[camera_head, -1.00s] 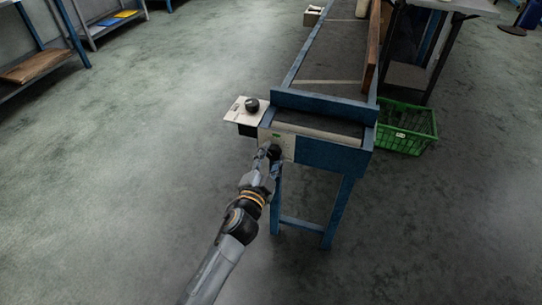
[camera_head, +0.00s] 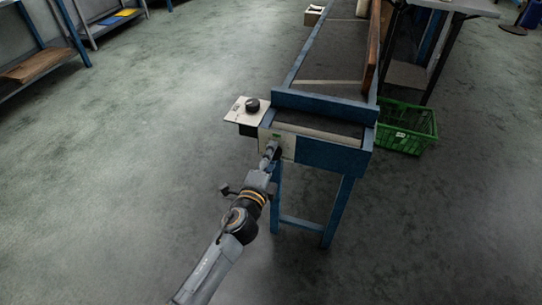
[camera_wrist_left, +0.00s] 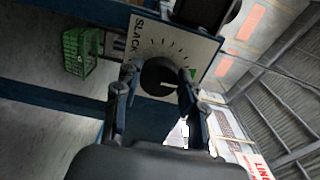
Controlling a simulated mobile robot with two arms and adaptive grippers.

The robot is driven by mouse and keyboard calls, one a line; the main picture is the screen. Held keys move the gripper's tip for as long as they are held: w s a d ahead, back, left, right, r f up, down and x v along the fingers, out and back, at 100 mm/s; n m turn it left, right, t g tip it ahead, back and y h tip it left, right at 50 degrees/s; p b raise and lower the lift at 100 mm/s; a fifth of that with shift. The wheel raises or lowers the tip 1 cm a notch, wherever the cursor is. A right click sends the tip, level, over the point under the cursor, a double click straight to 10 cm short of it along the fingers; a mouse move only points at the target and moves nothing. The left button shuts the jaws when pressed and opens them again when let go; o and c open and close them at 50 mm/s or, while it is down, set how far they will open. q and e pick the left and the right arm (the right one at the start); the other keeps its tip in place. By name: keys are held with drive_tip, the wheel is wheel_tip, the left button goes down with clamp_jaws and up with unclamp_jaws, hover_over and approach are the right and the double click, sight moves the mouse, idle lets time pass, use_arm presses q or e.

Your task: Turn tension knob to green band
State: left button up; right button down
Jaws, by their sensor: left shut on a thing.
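The tension knob (camera_wrist_left: 158,75) is black and round with a pale pointer line, on a white dial panel (camera_wrist_left: 143,48) with tick marks and the word SLACK. A green band (camera_wrist_left: 192,73) lies at the dial's right edge in the left wrist view, and the pointer line faces roughly toward that side. My left gripper (camera_wrist_left: 160,92) is shut on the knob, one finger on each side. In the head view the white panel (camera_head: 289,150) is on the conveyor's near end, and my left gripper (camera_head: 270,154) is against it, hiding most of the knob. My right gripper is not in view.
The blue-framed conveyor (camera_head: 330,155) extends away from me. A white plate with another black knob (camera_head: 252,104) juts from its left side. A green crate (camera_head: 407,128) stands on the floor to the right. The floor on the left is clear.

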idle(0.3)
use_arm(q)
drive_tip(key=o, duration=1.2)
drive_tip(key=shift+c, duration=0.2)
drive_tip(key=shift+s, duration=0.1)
drive_tip(key=v, duration=1.2)
